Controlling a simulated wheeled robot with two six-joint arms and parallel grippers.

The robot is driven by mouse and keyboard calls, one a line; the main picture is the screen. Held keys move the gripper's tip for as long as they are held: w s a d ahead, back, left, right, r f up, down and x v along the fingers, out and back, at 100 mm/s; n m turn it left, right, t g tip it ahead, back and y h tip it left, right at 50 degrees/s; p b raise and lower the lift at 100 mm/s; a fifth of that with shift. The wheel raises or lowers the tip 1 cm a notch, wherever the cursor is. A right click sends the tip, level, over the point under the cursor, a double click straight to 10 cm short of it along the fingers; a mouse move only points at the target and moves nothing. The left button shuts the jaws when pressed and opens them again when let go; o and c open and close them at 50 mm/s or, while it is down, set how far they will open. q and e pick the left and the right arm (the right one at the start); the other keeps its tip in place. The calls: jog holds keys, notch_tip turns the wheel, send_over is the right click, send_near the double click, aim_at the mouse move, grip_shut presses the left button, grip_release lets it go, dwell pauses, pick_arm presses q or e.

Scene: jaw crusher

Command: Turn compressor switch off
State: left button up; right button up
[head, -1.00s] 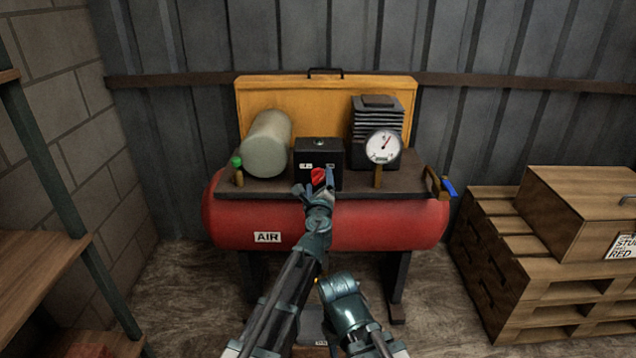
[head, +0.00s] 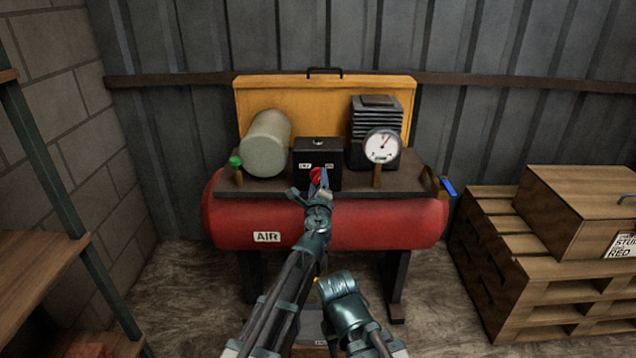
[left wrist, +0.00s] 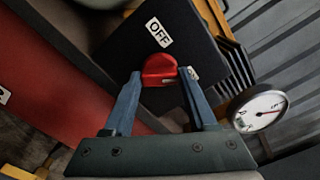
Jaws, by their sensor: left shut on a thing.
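The compressor switch is a red knob (head: 316,174) on the front of a black box (head: 318,152) atop the red air compressor. My left gripper (head: 314,185) is at the box front and partly covers the knob. In the left wrist view, the red knob (left wrist: 159,70) sits between the two blue fingers of my left gripper (left wrist: 158,82), which is shut on it. A white OFF label (left wrist: 158,32) is above the knob there. A second label (left wrist: 192,73) is partly hidden by the right finger. My right arm shows low in the head view, but I see no fingers on it.
A dial gauge (head: 382,146) and a finned black block (head: 377,118) stand right of the box. A pale cylinder (head: 266,143) and a green-topped valve (head: 235,163) are left. Wooden pallets (head: 520,265) stand right, shelves (head: 35,260) left.

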pick_arm(q)
jog(key=n, duration=0.4)
jog(key=shift+n, duration=0.3)
jog(key=n, duration=0.3)
jog(key=shift+n, duration=0.3)
jog(key=n, duration=0.3)
jog(key=shift+n, duration=2.1)
jog(key=shift+s, duration=0.1)
jog(key=o, duration=1.4)
jog(key=shift+c, duration=0.2)
